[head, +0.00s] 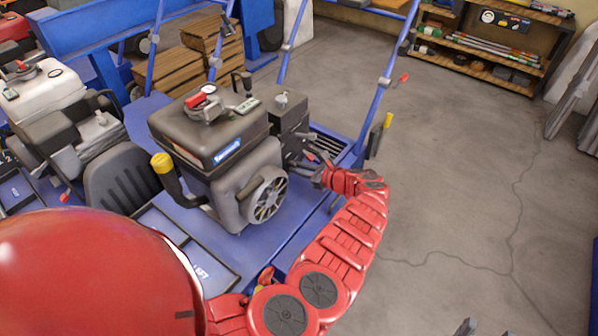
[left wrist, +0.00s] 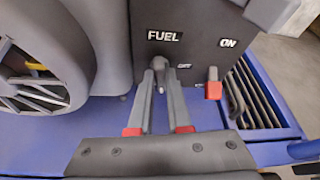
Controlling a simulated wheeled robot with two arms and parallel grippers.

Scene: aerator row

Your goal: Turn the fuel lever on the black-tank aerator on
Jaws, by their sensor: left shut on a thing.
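The black-tank aerator (head: 210,135) stands left of centre in the head view, with a dark control box on its right side. In the left wrist view the grey fuel lever (left wrist: 159,76) points down on the dark panel (left wrist: 195,18), under the word FUEL. A small OFF mark is just right of the lever, and ON is farther right and higher. My left gripper (left wrist: 161,88) is shut on the lever, one finger on each side. In the head view my left gripper (head: 318,168) reaches the box's right side; the lever is hidden there. My right gripper (head: 487,328) barely shows, its tips apart.
A red-tipped part (left wrist: 213,84) and a slotted blue tray (left wrist: 262,95) lie right of the lever. A white-tank aerator (head: 45,90) stands on the left. Blue handle bars (head: 385,75) rise behind. Shelves (head: 485,45) are at the back; the floor on the right is clear.

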